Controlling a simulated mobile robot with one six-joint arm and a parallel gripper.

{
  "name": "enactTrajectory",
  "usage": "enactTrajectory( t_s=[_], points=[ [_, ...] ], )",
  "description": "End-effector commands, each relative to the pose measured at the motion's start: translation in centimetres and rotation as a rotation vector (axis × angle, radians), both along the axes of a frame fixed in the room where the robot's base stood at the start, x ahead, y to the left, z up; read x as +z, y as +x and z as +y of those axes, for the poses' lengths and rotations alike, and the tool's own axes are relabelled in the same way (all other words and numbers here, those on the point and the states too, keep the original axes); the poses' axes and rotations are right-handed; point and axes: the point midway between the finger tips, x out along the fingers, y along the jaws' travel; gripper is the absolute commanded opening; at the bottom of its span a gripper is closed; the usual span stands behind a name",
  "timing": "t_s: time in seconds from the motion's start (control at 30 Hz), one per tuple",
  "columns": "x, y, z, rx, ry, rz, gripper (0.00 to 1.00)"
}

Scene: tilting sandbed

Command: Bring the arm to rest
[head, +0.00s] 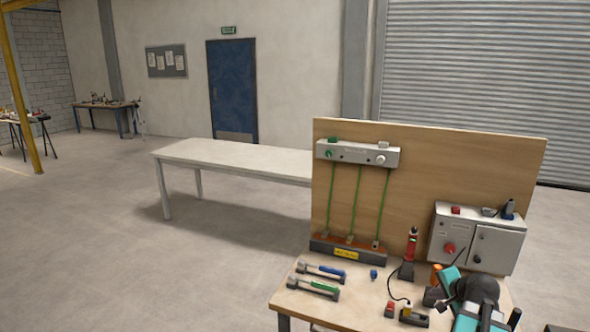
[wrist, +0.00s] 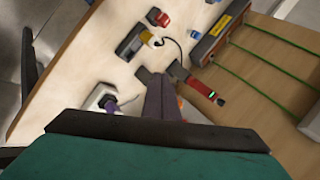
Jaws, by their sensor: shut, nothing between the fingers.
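My gripper (wrist: 158,80) shows in the wrist view as two dark grey fingers pressed together, with nothing between them. It is over the workbench, beside the red and black upright tool (wrist: 205,88) and the white box with a purple plug (wrist: 103,98). In the head view my teal and black arm is at the bottom right, in front of the workbench (head: 345,312). The arm's lower part is cut off by the frame, and the fingertips are hard to make out there.
A wooden backboard (head: 455,150) rises behind the bench, with green rods (head: 357,205) and a grey control box (head: 477,240). Blue-handled (head: 322,272) and green-handled (head: 313,288) tools lie at the bench's left. A yellow-black block (head: 413,316) is near the arm. A bare table (head: 225,155) stands behind.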

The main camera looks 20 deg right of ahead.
Motion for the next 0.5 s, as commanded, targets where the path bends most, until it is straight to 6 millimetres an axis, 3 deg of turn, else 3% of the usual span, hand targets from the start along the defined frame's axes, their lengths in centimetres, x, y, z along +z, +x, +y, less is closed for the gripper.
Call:
enactTrajectory(
  t_s=[0.2,0.5],
  points=[
    [-4.0,3.4,6.8,0.183,-0.031,0.106,0.0],
    [-8.9,6.1,15.8,0.434,-0.085,0.243,0.0]
  ],
)
